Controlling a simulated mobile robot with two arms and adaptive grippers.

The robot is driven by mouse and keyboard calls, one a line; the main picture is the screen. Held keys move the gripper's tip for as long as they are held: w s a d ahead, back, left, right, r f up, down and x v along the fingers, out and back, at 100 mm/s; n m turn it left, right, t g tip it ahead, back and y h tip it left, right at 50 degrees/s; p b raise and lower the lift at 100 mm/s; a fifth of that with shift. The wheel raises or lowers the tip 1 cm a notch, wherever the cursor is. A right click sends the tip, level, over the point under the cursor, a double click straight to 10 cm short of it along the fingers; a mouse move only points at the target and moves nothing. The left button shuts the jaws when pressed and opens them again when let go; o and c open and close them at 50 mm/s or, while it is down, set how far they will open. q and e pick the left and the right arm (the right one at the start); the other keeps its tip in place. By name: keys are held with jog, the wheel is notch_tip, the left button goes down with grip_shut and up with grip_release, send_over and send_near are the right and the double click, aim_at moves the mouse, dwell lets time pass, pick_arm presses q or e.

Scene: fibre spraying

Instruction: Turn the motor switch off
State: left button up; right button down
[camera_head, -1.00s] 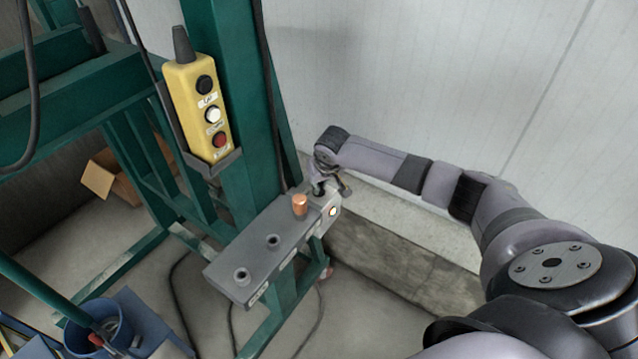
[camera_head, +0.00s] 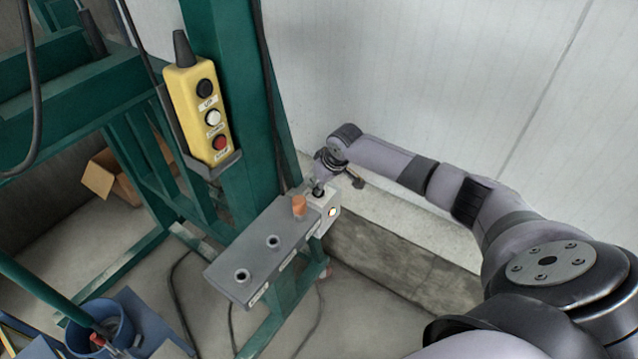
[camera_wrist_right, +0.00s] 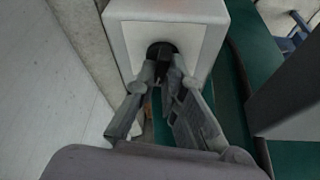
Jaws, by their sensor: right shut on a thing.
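The switch box (camera_head: 325,213) is a light grey box at the far right end of a dark grey control panel on the green frame. A small black switch knob (camera_wrist_right: 160,50) sits on its face in the right wrist view. My right gripper (camera_wrist_right: 162,70) has its fingertips close together on either side of this knob and is shut on it. In the head view my right gripper (camera_head: 318,187) is small and reaches the box from above, partly hiding the knob. My left gripper is not in view.
An orange knob (camera_head: 299,206) stands beside the box on the control panel (camera_head: 250,250), which also has two dark round knobs. A yellow button pendant (camera_head: 197,110) hangs on the green post (camera_head: 235,100). A pale wall (camera_head: 420,80) rises behind my right arm.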

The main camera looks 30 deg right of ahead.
jog(key=shift+f+n+y+b, duration=0.25)
jog(key=shift+n+y+b, duration=0.05)
jog(key=shift+n, duration=0.6)
jog(key=n+g+y+b, duration=0.1)
jog(key=n, duration=0.1)
jog(key=shift+f+n+b, duration=0.1)
jog(key=shift+n+b, duration=0.3)
jog(key=n+y+b, duration=0.1)
jog(key=n+b, duration=0.2)
jog(key=shift+n+g, duration=0.3)
jog(key=shift+g, duration=0.1)
jog(key=shift+n+b, duration=0.45)
jog(key=shift+n, duration=0.15)
jog(key=shift+g, duration=0.3)
